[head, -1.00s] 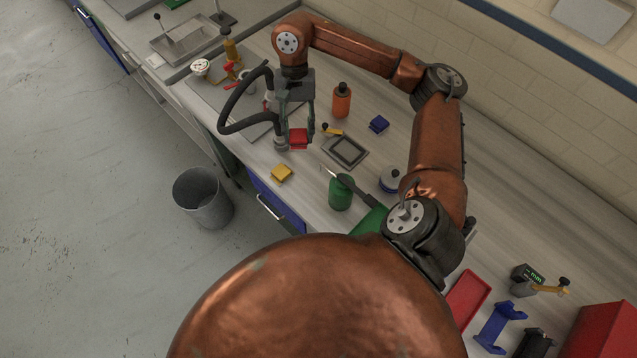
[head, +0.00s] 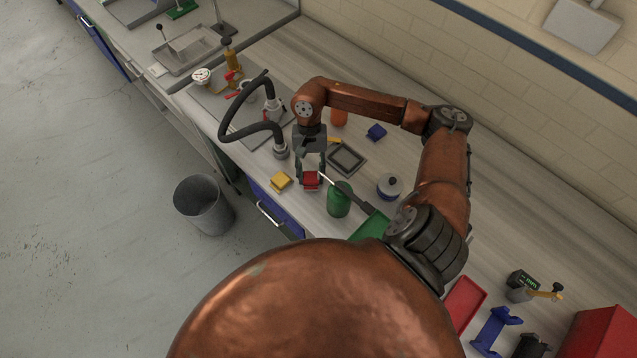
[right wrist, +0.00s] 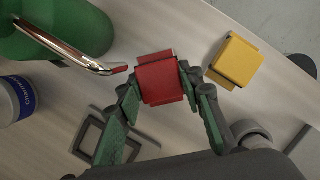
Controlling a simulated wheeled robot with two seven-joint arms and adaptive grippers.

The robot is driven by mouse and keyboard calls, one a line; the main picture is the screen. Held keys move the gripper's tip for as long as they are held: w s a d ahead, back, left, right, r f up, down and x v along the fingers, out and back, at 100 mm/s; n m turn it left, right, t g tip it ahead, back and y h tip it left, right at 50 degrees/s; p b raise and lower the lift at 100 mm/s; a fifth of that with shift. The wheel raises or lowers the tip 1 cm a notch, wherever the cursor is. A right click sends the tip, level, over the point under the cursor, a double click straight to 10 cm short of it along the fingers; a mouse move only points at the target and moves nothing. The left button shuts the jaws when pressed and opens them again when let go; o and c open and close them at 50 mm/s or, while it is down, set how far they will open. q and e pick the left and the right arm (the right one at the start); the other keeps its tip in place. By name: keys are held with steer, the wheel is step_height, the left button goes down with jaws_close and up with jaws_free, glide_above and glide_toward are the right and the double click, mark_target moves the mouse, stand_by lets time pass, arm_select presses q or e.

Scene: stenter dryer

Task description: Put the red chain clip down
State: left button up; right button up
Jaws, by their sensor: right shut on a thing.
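The red chain clip (head: 311,181) is between the fingers of my right gripper (head: 311,174), close to the bench front. In the right wrist view the red clip (right wrist: 160,78) sits between the green-padded fingertips of my right gripper (right wrist: 161,92), shut on its sides. I cannot tell whether its underside touches the bench. A yellow clip (head: 281,181) lies on the bench just left of it and also shows in the right wrist view (right wrist: 235,62). A blue clip (head: 376,132) lies farther back. My left gripper is not in view.
A green bottle (head: 338,201) stands close to the right of my gripper, with a slim metal tool near it. A square dark frame (head: 346,158) lies behind. A black hose (head: 252,129) loops at left. A bin (head: 203,204) stands on the floor.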

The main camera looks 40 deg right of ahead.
mark_target(319, 190)
steer(key=s+p, duration=0.1)
steer(key=s, duration=0.2)
steer(key=shift+s+d+f, duration=0.1)
steer(key=shift+s, duration=0.25)
steer(key=shift+f, duration=0.35)
steer(key=shift+w+f, duration=0.2)
steer(key=shift+w, duration=0.05)
steer(key=shift+s+f, duration=0.15)
steer(key=shift+f, duration=0.05)
steer(key=o, duration=1.4)
steer(key=shift+c, duration=0.2)
steer(key=shift+r, duration=0.15)
steer(key=b+v, duration=0.1)
steer(key=v, duration=1.1)
steer(key=shift+c, duration=0.7)
